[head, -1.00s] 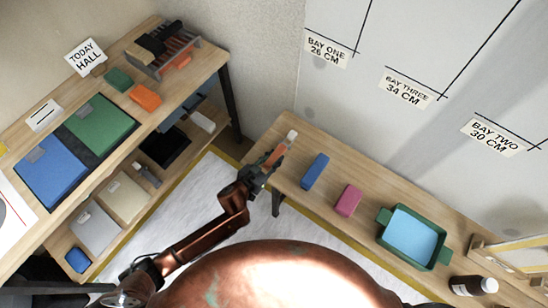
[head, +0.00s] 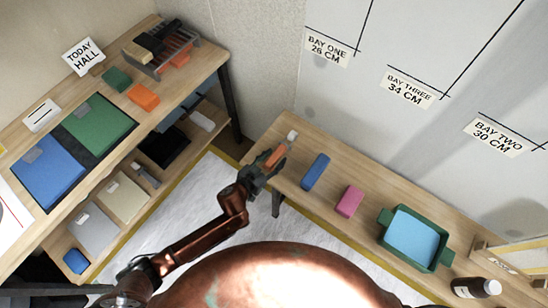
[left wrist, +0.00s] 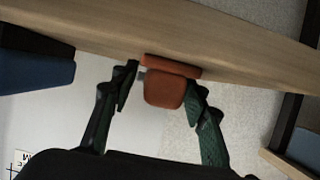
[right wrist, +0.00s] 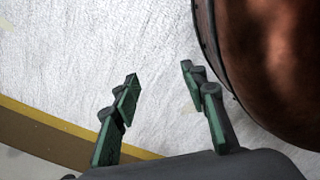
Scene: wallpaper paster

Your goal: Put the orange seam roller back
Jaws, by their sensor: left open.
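The orange seam roller (head: 275,156) is at the left end of the right-hand bench, with a small white part (head: 292,135) just beyond it. My left gripper (head: 264,168) is at its near end, with the fingers spread. In the left wrist view an orange end of the roller (left wrist: 164,88) shows between the two open green fingers (left wrist: 163,90), against the bench edge. I cannot tell whether a finger touches it. My right gripper (right wrist: 160,82) is open and empty above the pale floor sheet; it is outside the head view.
A blue block (head: 315,172), a pink block (head: 349,201) and a green tray (head: 445,256) stand along the bench. A dark bottle (head: 474,287) is at its right. The left table holds a slotted rack (head: 188,58), an orange block (head: 144,97) and a green block (head: 117,79).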

